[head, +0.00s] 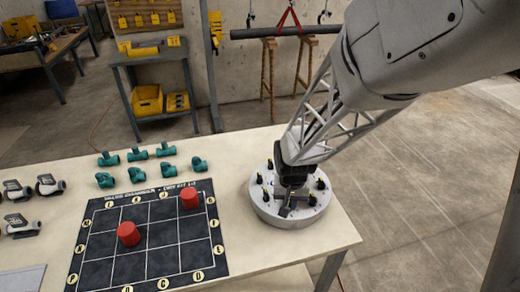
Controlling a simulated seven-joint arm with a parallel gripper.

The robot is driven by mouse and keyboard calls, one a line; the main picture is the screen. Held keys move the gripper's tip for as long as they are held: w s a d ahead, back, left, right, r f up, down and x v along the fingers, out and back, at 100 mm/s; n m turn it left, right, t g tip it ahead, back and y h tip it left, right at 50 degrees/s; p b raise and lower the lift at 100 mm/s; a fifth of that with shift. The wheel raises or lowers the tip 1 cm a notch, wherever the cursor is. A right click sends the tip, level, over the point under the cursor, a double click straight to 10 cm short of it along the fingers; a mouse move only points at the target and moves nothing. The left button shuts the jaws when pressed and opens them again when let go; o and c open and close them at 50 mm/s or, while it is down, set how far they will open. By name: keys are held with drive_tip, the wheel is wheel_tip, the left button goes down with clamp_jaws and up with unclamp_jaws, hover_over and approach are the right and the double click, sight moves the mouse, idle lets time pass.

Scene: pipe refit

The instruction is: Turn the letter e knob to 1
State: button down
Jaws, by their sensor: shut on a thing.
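A round white-grey disc (262,212) stands on the table near its right end, with several small black knobs around its top. My gripper (290,203) reaches down over the middle and front of the disc, shut on a knob that it largely hides. Other knobs show clear of the gripper, such as one at the left (259,178) and one at the right (321,184). The letters and numbers on the disc are too small to read, so I cannot tell which knob is the letter e knob or where it points.
A black gridded board (150,262) with lettered yellow circles lies left of the disc, with two red cylinders (128,234) on it. Several teal pipe fittings (137,154) lie behind it. Several grey-white fittings (48,185) lie at the far left. The table's right edge is close to the disc.

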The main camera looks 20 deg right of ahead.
drive_tip(key=m, duration=0.3)
drive_tip(key=shift+m, duration=2.3)
drive_tip(key=c, duration=1.2)
unclamp_jaws()
drive_tip(key=shift+o, duration=0.2)
drive_tip(key=shift+r, duration=0.1)
drive_tip(key=shift+r, duration=3.8)
drive_tip(key=shift+r, duration=0.1)
